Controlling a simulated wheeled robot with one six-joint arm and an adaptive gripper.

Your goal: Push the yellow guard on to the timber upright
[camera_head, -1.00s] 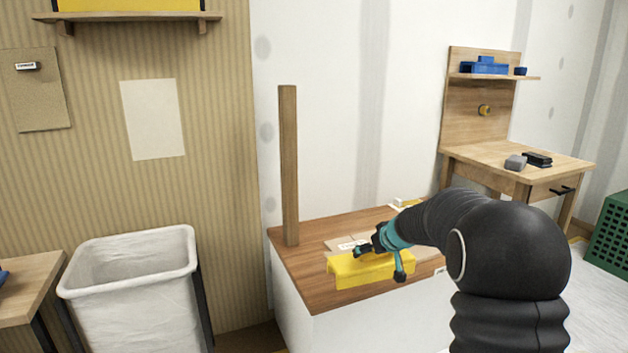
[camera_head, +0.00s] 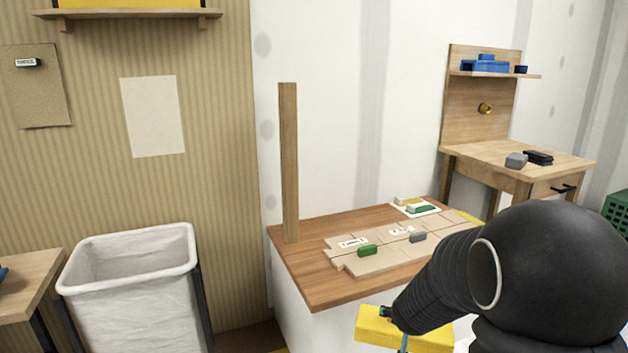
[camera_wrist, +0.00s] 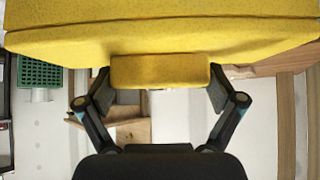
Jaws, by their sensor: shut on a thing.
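The yellow guard (camera_head: 405,333) is a long yellow block held by my gripper (camera_head: 388,313), low in front of the bench's front edge in the head view. In the wrist view the guard (camera_wrist: 160,35) fills the top, and my gripper (camera_wrist: 160,90) is shut on its narrower raised part. The timber upright (camera_head: 289,165) is a bare wooden post standing at the bench's back left corner. The guard is well apart from it, to its lower right.
The wooden bench top (camera_head: 315,289) carries cardboard pieces (camera_head: 385,262), a green block (camera_head: 367,250) and a grey block (camera_head: 418,237). A white lined bin (camera_head: 130,290) stands at left. A wooden desk (camera_head: 500,152) stands at back right. The air around the upright is clear.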

